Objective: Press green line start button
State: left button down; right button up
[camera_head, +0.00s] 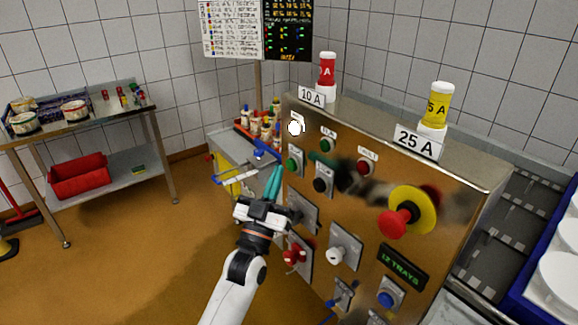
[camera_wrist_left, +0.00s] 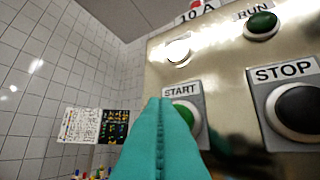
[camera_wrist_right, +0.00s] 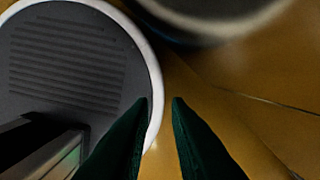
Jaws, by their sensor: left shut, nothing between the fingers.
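The green start button (camera_head: 292,164) is at the left edge of the steel control panel (camera_head: 330,225). In the left wrist view, the green button (camera_wrist_left: 188,117) sits in a square plate under a START label (camera_wrist_left: 181,91), partly hidden by my fingers. My left gripper (camera_head: 277,168), with teal fingers, is shut and empty, its tips just left of the button. In the left wrist view the shut fingertips (camera_wrist_left: 161,100) overlap the plate's left side; I cannot tell if they touch. My right gripper (camera_wrist_right: 160,102) shows only in its wrist view, dark green fingers apart and empty.
A black STOP button (camera_wrist_left: 299,108) is right of START, with a green RUN lamp (camera_wrist_left: 262,24) above. A red mushroom button (camera_head: 397,222) on yellow is further right. A side table (camera_head: 85,120) stands left. Open floor (camera_head: 130,245) lies between.

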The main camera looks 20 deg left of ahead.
pick_arm(q)
jog(key=shift+w+d, duration=0.1)
jog(key=shift+w+d, duration=0.15)
jog(key=shift+w, duration=0.1)
